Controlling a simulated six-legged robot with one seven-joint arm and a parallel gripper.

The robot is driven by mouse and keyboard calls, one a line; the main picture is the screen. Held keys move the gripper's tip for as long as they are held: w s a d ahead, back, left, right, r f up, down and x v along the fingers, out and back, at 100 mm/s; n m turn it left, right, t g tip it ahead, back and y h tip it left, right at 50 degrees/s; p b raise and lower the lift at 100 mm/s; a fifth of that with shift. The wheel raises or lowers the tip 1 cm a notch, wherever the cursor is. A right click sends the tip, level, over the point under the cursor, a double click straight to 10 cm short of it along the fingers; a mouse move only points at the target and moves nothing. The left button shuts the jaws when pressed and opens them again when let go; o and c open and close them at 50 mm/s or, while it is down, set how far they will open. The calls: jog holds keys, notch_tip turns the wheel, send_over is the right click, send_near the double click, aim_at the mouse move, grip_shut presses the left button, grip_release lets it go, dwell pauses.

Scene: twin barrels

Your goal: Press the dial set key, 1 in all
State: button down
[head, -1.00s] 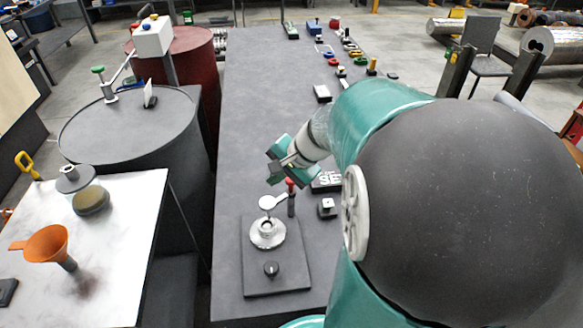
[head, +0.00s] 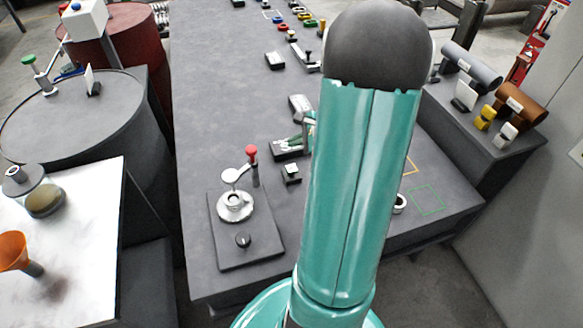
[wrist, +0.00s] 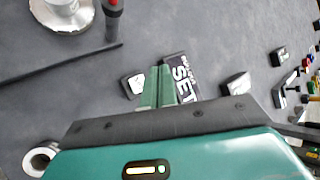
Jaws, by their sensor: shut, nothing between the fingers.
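A label plate reading SET (wrist: 182,78) lies on the grey bench, its smaller first word hard to read. Beside it is a small black block with a pale top (wrist: 133,84), seemingly the key; in the head view it (head: 291,173) stands in front of my gripper. My gripper (wrist: 160,70) is shut and empty, its green fingers between the block and the lettering in the wrist view. In the head view my gripper (head: 287,147) is low over the label, partly hidden by my arm. I cannot tell whether the fingertips touch anything.
Another black block (head: 299,103) stands behind. Barrels (head: 75,125) stand beyond the bench's left edge. The bench's left strip is clear.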

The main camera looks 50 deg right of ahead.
aim_at(295, 169)
jog(key=shift+f, duration=4.15)
jog(key=shift+f, duration=0.1)
jog(key=shift+f, duration=0.3)
jog(key=shift+f, duration=0.55)
jog(key=shift+r, duration=1)
jog(key=shift+r, duration=2.5)
